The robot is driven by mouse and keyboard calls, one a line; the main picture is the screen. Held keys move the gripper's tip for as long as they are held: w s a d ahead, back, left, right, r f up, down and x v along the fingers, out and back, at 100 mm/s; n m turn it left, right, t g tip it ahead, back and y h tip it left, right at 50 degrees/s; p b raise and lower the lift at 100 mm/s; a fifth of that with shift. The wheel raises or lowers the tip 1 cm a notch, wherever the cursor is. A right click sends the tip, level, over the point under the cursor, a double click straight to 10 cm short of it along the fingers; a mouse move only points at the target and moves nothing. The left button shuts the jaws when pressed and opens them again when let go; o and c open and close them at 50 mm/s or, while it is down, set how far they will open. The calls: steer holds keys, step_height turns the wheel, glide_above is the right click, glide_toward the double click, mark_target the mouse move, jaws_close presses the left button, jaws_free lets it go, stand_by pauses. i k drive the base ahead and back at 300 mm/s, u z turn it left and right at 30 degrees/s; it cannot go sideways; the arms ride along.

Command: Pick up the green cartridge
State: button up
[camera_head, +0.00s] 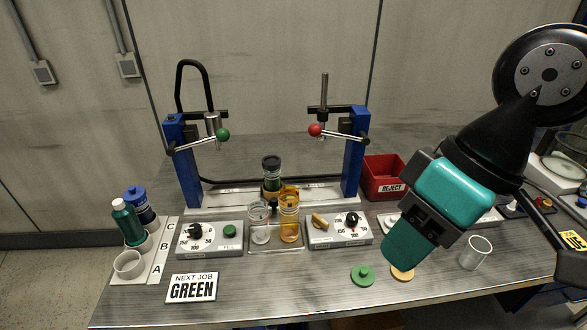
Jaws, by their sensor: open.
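My gripper (407,247) is on the right, above the front part of the table, pointing down and left. It is far from the green cartridge. Its jaws are open, with nothing visible between them; the gap is largely hidden from this angle.
A blue cartridge (139,205) stands close behind the green one; the front cup (129,264) by A is empty. Blue posts with levers, control boxes (209,239) and clear and amber vessels (289,215) fill the middle. A "NEXT JOB GREEN" sign (192,288) lies in front.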

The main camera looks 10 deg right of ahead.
mark_target(270, 164)
steer(key=u, duration=0.45)
steer(key=i, duration=0.9)
steer(key=u, duration=0.8)
